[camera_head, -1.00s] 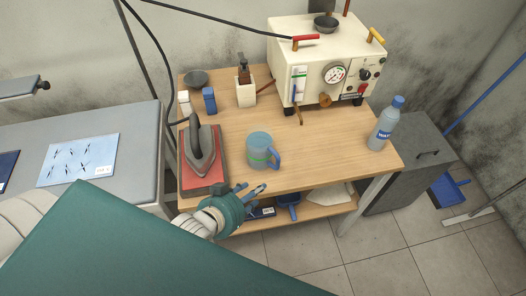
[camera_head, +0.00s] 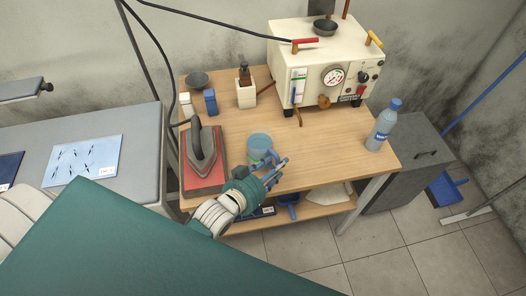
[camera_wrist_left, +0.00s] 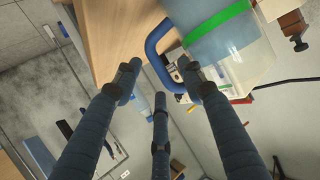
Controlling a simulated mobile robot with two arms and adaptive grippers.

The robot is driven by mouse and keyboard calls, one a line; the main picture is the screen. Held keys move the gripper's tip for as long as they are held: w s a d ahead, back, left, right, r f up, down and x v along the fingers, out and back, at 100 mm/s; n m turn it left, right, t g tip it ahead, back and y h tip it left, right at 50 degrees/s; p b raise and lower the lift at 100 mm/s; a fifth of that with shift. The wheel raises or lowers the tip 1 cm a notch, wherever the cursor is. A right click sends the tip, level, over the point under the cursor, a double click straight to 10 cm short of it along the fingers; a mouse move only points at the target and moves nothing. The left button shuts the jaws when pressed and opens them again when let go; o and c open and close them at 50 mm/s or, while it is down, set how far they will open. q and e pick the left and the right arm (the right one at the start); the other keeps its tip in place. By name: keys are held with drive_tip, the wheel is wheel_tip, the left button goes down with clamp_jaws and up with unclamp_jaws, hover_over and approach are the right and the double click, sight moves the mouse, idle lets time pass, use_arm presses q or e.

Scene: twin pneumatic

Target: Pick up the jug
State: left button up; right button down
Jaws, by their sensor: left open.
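The jug (camera_head: 259,146) is a translucent blue-grey vessel with a blue handle. It stands on the wooden table, right of the iron. In the left wrist view the jug (camera_wrist_left: 225,45) shows a green band, and its blue handle (camera_wrist_left: 153,50) is just ahead of the fingertips. My left gripper (camera_head: 274,172) is at the front edge of the table, in front of the jug, and hides part of the handle in the head view. In the left wrist view the left gripper (camera_wrist_left: 158,85) has its fingers spread with nothing between them. My right gripper is not in view.
An iron (camera_head: 203,150) on a red pad stands left of the jug. A white machine (camera_head: 320,65) fills the back right of the table. A water bottle (camera_head: 382,125) stands at the right edge. The tabletop (camera_head: 320,150) between jug and bottle is clear.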

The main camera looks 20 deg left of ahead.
use_arm(q)
drive_tip(key=shift+x, duration=1.4)
drive_tip(key=shift+s, duration=0.15)
clamp_jaws()
drive_tip(key=shift+r, duration=0.2)
